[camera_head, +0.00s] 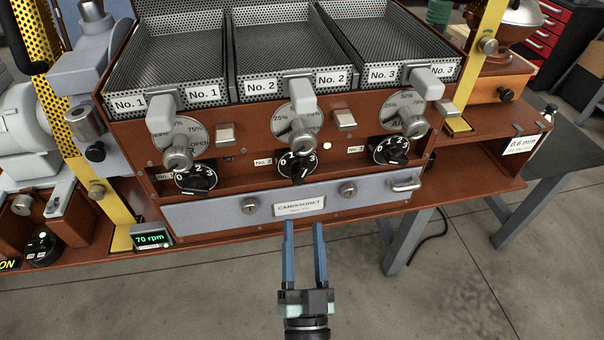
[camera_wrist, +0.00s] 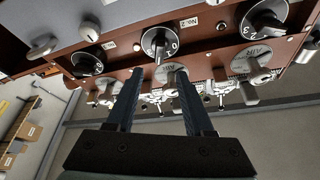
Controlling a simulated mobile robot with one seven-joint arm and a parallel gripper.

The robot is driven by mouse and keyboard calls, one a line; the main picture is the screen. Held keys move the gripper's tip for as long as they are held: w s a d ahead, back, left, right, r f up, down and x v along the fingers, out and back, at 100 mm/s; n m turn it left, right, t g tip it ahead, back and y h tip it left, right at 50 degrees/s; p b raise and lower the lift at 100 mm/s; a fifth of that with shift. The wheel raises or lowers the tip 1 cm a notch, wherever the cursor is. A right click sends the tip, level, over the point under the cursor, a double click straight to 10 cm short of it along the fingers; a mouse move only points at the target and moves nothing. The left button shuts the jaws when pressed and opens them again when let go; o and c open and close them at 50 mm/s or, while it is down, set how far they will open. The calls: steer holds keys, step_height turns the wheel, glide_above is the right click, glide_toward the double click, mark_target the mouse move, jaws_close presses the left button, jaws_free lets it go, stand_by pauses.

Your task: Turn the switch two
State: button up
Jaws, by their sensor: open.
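Switch two, a black rotary knob (camera_head: 301,172) on a dial marked 0 to 3, is the middle of three on the brown front panel, beside a "No. 2" label. It also shows in the wrist view as the middle knob (camera_wrist: 158,43), beyond and between the fingers. Which number it points to is too small to tell. My gripper (camera_head: 304,223) is open and empty, its two blue fingers upright in the head view, below switch two and in front of the nameplate. In the wrist view my gripper (camera_wrist: 157,75) appears apart from the knob.
Similar knobs stand at left (camera_head: 197,180) and right (camera_head: 390,151). Grey levers (camera_head: 302,95) and round metal handles (camera_head: 304,142) jut out above the switches. Below is a grey drawer (camera_head: 230,212) with a handle (camera_head: 406,184). The floor in front is clear.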

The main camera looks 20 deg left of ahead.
mark_target(301, 178)
steer(key=b+x, duration=0.1)
steer(key=x, duration=0.9)
steer(key=shift+w, duration=0.1)
jaws_close()
